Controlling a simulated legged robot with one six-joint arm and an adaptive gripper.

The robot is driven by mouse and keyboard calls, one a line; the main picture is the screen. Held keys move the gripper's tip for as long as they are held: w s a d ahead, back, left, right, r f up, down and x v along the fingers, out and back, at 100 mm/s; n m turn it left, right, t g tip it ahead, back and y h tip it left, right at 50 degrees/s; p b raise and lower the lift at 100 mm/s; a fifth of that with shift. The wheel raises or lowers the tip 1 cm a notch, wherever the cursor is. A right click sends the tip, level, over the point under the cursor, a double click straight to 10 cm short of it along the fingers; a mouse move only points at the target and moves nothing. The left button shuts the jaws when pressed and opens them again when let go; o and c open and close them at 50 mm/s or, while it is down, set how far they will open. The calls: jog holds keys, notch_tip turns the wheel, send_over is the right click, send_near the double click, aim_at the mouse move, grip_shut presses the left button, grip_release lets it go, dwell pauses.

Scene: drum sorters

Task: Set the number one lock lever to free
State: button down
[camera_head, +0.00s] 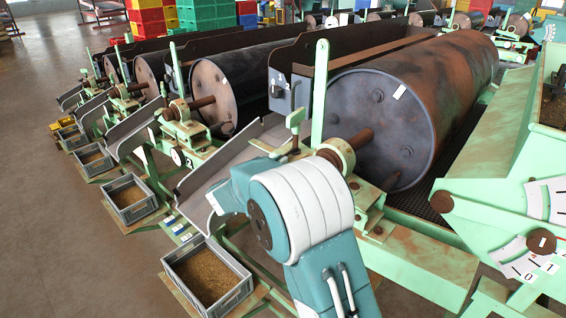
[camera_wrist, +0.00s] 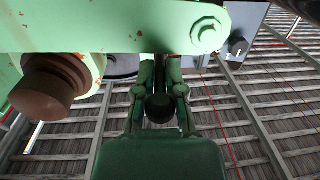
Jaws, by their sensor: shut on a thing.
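My gripper (camera_wrist: 160,95) is in the wrist view, its two green fingers pointing up the picture. They are closed around a dark round knob (camera_wrist: 158,108), which looks like the end of the lock lever. A green bar with a bolt (camera_wrist: 208,30) crosses above the fingertips and hides what lies beyond them. In the head view my teal and white arm reaches to the nearest drum sorter and hides my gripper, the knob and any lever scale there. The nearest drum (camera_head: 415,105) is dark and rusty on a green frame. The lever's setting cannot be read.
A rusty round part (camera_wrist: 48,88) is close at the left in the wrist view. A grey crate of brown grains (camera_head: 238,300) sits low at the front. Bare floor (camera_head: 75,220) lies left.

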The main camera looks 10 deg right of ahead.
jog(key=shift+w+a+m+g+h, duration=0.45)
jog(key=shift+m+g+h, duration=0.25)
jog(key=shift+g, duration=0.1)
jog(key=c, duration=0.7)
grip_release()
jog(key=v, duration=1.2)
jog(key=shift+w+a+f, duration=0.1)
jog(key=shift+w+a, duration=0.1)
